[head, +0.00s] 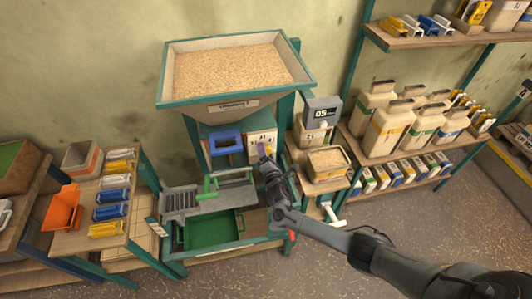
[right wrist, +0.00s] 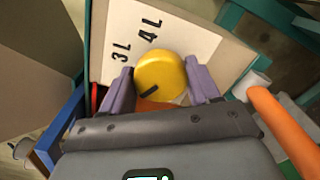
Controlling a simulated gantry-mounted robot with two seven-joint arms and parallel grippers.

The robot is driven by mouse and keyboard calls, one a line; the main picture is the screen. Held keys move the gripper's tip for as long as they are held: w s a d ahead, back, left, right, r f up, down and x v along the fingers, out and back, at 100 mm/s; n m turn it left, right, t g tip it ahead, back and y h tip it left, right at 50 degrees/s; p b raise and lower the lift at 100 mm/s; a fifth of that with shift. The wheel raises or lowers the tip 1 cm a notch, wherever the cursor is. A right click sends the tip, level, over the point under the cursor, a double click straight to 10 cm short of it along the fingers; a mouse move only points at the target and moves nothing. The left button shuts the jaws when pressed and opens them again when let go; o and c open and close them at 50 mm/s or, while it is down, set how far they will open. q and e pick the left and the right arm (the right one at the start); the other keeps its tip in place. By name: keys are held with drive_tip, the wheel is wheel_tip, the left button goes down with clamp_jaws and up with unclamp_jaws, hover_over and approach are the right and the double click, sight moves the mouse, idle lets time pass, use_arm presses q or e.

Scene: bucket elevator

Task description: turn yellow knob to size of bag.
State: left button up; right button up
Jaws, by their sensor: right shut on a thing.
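The yellow knob (right wrist: 160,72) sits on a white dial panel (right wrist: 185,30) with the marks 3L and 4L legible in the right wrist view. A short black line on the knob lies toward its lower left edge. My right gripper (right wrist: 162,85) is shut on the knob, with one purple finger on each side. In the head view my right gripper (head: 264,151) reaches the panel (head: 268,138) on the front of the hopper machine and mostly hides the knob. Which bag the task means cannot be told. My left gripper is not in view.
A grain-filled hopper (head: 230,70) stands above the panel. A blue frame (head: 225,143) is left of the panel. An orange bar (right wrist: 285,130) is close at right in the wrist view. Bags (head: 385,130) stand on the right shelf; colored packs (head: 112,195) lie on the left table.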

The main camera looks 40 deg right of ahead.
idle(0.3)
drive_tip(key=o, duration=1)
drive_tip(key=shift+o, duration=0.2)
drive_tip(key=shift+s, duration=0.1)
drive_tip(key=p+v, duration=0.1)
drive_tip(key=v, duration=0.9)
drive_tip(key=shift+s+a, duration=0.25)
